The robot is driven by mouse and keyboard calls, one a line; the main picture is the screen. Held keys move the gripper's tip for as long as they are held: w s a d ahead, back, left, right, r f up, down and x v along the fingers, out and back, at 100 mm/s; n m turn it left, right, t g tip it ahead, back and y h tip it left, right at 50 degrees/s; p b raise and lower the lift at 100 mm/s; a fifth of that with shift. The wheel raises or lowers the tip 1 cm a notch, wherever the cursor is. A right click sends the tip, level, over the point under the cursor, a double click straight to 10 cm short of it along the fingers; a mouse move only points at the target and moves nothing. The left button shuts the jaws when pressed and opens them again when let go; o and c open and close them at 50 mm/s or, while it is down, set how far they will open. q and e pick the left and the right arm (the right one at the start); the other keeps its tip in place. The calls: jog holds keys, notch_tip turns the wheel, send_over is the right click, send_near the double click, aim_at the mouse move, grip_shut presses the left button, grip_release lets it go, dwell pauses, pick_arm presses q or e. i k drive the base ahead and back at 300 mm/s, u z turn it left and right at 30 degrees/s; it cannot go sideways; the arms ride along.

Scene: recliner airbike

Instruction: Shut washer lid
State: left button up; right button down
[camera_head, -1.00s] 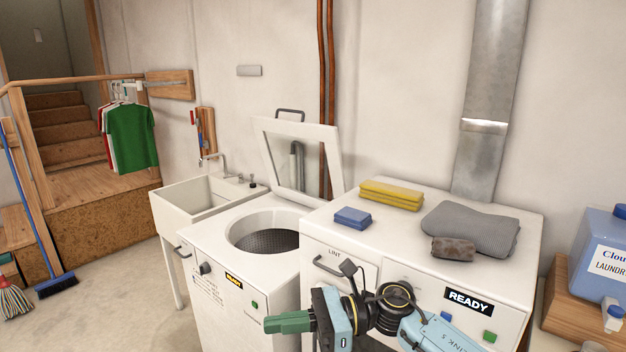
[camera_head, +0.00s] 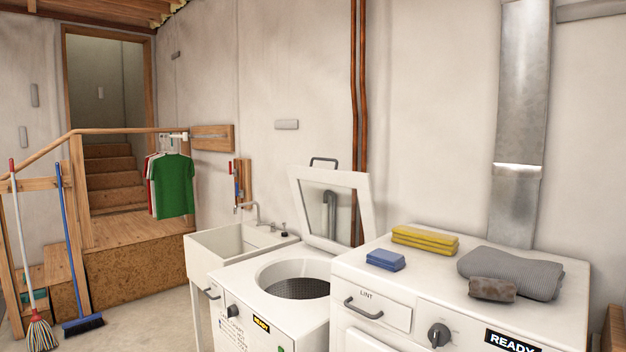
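The washer (camera_head: 252,292) is a white top-loader with a round open drum (camera_head: 298,289), left of the dryer. Its lid (camera_head: 363,208) stands raised and tilted back at the rear, a white frame with a clear window. A dark handle (camera_head: 324,160) is at the lid's upper edge. Neither of my grippers shows in the current view.
The white dryer (camera_head: 408,268) stands close on the washer's right, with yellow cloths (camera_head: 425,239), blue sponges (camera_head: 385,260), a grey folded towel (camera_head: 512,272) and a brown roll (camera_head: 492,289) on top. A utility sink (camera_head: 205,262) is on the washer's left.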

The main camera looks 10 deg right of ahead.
aim_at(361, 181)
jog(key=z, duration=0.1)
jog(key=k, duration=0.25)
jog(key=u, duration=1.15)
jog(key=i, duration=0.95)
jog(key=z, duration=0.6)
